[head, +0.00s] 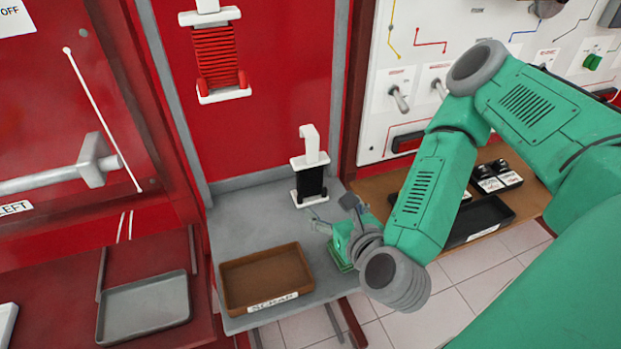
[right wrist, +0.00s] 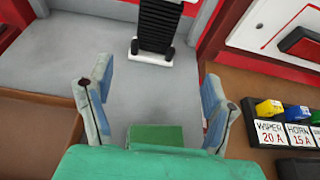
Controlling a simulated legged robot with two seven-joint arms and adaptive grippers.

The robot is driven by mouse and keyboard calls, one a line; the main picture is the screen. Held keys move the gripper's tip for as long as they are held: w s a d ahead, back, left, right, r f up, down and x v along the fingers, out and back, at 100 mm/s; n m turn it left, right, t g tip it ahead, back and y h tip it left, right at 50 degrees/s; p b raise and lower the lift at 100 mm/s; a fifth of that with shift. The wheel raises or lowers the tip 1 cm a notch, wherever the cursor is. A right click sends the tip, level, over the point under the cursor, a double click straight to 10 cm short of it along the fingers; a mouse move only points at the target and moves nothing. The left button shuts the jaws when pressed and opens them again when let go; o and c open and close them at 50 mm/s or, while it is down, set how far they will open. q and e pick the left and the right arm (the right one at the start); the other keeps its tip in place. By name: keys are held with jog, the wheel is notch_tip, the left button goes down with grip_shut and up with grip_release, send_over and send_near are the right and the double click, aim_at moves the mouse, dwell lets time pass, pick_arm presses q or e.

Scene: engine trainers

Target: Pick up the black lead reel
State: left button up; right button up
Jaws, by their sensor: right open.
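The black lead reel (head: 310,182) stands upright on the grey shelf, with white end pieces and a white hook-shaped handle on top. In the right wrist view its lower part (right wrist: 160,24) shows at the top, ahead of and between my fingers; its top is cut off there. My right gripper (head: 334,211) is open and empty, just to the front right of the reel and apart from it. Its two spread fingers show in the right wrist view (right wrist: 148,88). My left gripper is not in view.
A brown scrap tray (head: 233,301) sits on the grey shelf (head: 237,223) left of my gripper. A red lead reel (head: 216,55) hangs on the red panel behind. Labelled fuses (right wrist: 298,125) lie to the right on a brown bench. A grey tray (head: 145,306) is at the left.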

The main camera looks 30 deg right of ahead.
aim_at(313, 177)
jog(key=b+x, duration=0.2)
jog(key=x, duration=0.1)
jog(key=shift+w+d+r+b, duration=0.15)
jog(key=shift+d+b, duration=0.05)
jog(key=shift+b, duration=0.15)
jog(key=w+b, duration=0.2)
jog(key=w+a+b, duration=0.1)
jog(key=shift+r, duration=0.3)
jog(key=shift+w+a+r+b, duration=0.1)
jog(key=shift+w+r+b, duration=0.05)
jog(key=shift+w+b, duration=0.3)
jog(key=shift+w+d, duration=0.15)
jog(key=shift+d, duration=0.1)
jog(key=w, duration=0.1)
jog(key=w+d, duration=0.1)
jog(key=w+d+f, duration=0.1)
jog(key=w, duration=0.1)
jog(key=shift+w+d+f, duration=0.1)
jog(key=shift+w, duration=0.3)
jog(key=shift+a, duration=0.55)
jog(key=shift+c, duration=0.4)
jog(key=shift+d, duration=0.15)
jog(key=c, duration=1.3)
jog(key=shift+o, duration=0.2)
jog(key=shift+d, duration=0.25)
